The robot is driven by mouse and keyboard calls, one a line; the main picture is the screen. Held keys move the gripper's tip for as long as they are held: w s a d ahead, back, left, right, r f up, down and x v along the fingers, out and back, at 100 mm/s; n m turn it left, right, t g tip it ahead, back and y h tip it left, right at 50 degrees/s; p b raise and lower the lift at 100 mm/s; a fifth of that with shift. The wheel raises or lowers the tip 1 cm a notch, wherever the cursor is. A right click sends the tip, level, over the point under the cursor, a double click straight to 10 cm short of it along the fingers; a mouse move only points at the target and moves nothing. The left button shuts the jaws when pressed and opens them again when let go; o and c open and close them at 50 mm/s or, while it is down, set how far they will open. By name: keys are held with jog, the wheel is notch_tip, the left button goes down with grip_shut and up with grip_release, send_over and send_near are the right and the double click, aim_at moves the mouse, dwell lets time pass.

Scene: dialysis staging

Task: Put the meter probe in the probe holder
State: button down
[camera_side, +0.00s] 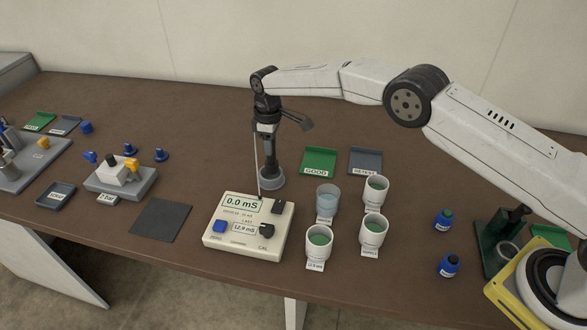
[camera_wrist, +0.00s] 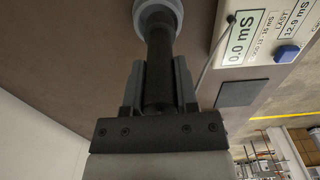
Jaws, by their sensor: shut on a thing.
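The meter probe (camera_side: 269,152) is a dark upright cylinder gripped in my gripper (camera_side: 267,128). In the wrist view the probe (camera_wrist: 158,60) stands between the two fingers of my gripper (camera_wrist: 159,85), which are shut on it. The probe holder (camera_side: 271,180) is a round grey cup behind the meter; its rim also shows in the wrist view (camera_wrist: 178,8). The probe's lower end meets the holder's opening in both views; how deep it sits is hidden. The conductivity meter (camera_side: 230,245) reads 0.0 mS, and a thin pale cable (camera_side: 257,165) rises from it beside the probe.
White cups with green contents (camera_side: 319,250) and a clear beaker (camera_side: 327,203) stand right of the meter. Green (camera_side: 319,160) and grey (camera_side: 366,160) trays lie behind them. Blue-capped bottles (camera_side: 443,220) stand further right. A dark mat (camera_side: 160,220) lies left of the meter.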

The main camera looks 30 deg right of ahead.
jog(key=shift+w+f, duration=0.2)
jog(key=shift+f, duration=0.05)
jog(key=shift+w+f, duration=0.15)
jog(key=shift+f, duration=1.55)
jog(key=shift+f, duration=0.2)
jog(key=shift+c, duration=1.9)
grip_release()
jog(key=shift+r, duration=0.1)
notch_tip(320, 180, up, 12)
jog(key=shift+r, duration=0.1)
